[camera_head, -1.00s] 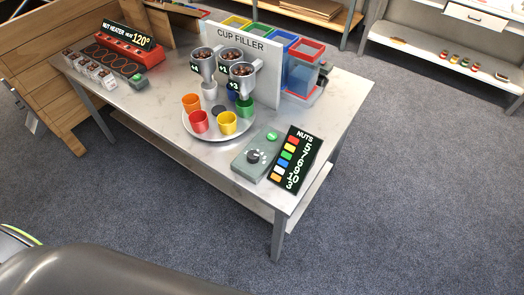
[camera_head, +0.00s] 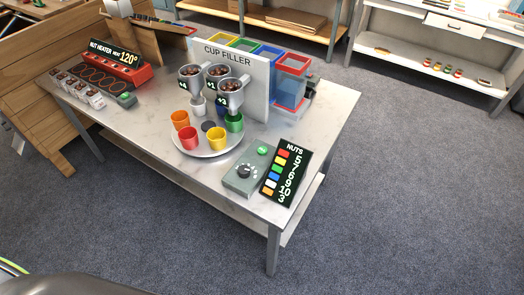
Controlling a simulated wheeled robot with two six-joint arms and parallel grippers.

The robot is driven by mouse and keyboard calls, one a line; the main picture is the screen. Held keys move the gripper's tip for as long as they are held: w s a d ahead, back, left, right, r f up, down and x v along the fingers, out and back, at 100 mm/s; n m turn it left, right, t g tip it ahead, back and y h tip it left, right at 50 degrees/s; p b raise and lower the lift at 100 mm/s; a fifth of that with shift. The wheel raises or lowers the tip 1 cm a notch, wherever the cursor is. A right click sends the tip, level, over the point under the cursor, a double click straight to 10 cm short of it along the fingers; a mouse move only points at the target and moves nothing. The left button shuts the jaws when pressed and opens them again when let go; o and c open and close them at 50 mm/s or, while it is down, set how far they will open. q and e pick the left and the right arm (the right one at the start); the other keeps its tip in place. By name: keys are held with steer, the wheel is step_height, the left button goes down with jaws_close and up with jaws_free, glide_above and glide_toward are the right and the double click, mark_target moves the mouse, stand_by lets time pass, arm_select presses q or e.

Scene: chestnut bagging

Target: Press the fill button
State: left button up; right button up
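A grey-green control box (camera_head: 243,174) sits at the front right of the table. It carries a round green button (camera_head: 263,150) at its back end and a dark dial (camera_head: 244,171) nearer the front. The cup filler (camera_head: 229,75) stands behind, with several nut-filled funnels (camera_head: 230,93) marked +4, +1 and +3. Under them a round plate (camera_head: 207,151) holds several coloured cups, including a red cup (camera_head: 188,138), a yellow cup (camera_head: 217,139) and a green cup (camera_head: 234,122). Neither of my grippers is in view.
A black NUTS board (camera_head: 286,173) with coloured squares and numbers leans right beside the control box. A red nut heater (camera_head: 121,67) and small cups are at the table's left. Coloured bins (camera_head: 291,80) stand behind the filler. The floor (camera_head: 400,200) to the right is clear.

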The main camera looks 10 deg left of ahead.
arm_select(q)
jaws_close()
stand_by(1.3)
